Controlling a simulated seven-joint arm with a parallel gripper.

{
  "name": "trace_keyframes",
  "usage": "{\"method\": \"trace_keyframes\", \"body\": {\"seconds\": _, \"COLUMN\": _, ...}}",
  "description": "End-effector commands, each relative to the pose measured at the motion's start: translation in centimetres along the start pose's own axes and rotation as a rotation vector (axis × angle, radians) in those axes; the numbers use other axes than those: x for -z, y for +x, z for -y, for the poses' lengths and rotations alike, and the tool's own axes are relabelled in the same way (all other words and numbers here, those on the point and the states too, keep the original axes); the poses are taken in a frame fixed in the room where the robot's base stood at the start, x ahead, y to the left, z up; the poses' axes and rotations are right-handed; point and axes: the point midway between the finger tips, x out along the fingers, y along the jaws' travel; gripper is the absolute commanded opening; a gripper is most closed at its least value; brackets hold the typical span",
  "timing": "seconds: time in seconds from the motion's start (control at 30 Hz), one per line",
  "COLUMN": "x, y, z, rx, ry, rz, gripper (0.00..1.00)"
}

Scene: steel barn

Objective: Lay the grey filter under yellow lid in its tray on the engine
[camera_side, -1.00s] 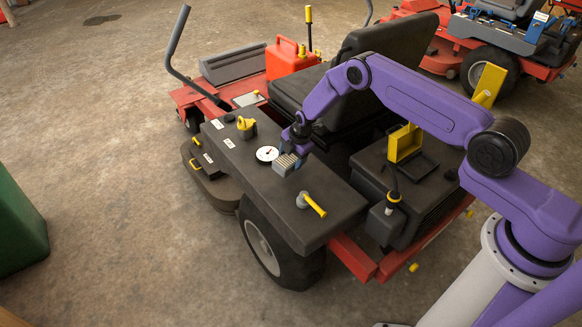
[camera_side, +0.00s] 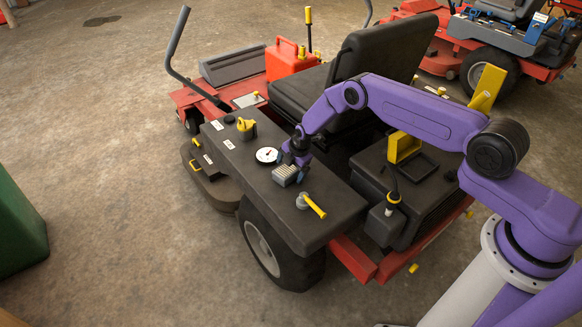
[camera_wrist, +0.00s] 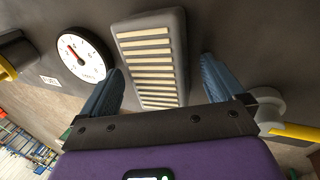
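The filter (camera_side: 285,174) is a grey block with pale ribs. It is on or just above the dark deck of the red mower, beside a round gauge. In the wrist view the filter (camera_wrist: 151,60) lies between the two blue fingers, with a gap at its right side. My gripper (camera_wrist: 162,66) is open, its fingers on both sides of the filter. In the side view my gripper (camera_side: 290,164) is low at the filter and partly hides it. The yellow lid (camera_side: 404,146) stands raised on the engine, behind the dark tray (camera_side: 430,165).
The gauge (camera_side: 267,155) and a yellow-handled valve (camera_side: 312,204) flank the filter on the deck. A yellow-topped fitting (camera_side: 394,198) with a dark hose stands at the engine's front. The seat (camera_side: 380,55) rises behind. A red fuel can (camera_side: 288,58) sits farther back.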

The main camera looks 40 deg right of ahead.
Motion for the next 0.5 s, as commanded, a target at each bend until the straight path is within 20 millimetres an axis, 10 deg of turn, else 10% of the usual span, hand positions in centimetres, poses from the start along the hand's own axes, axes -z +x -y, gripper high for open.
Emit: {"method": "trace_keyframes", "body": {"seconds": 0.5, "x": 0.0, "y": -2.3, "z": -0.1, "rx": -0.003, "ry": -0.001, "rz": 0.000, "gripper": 0.96}}
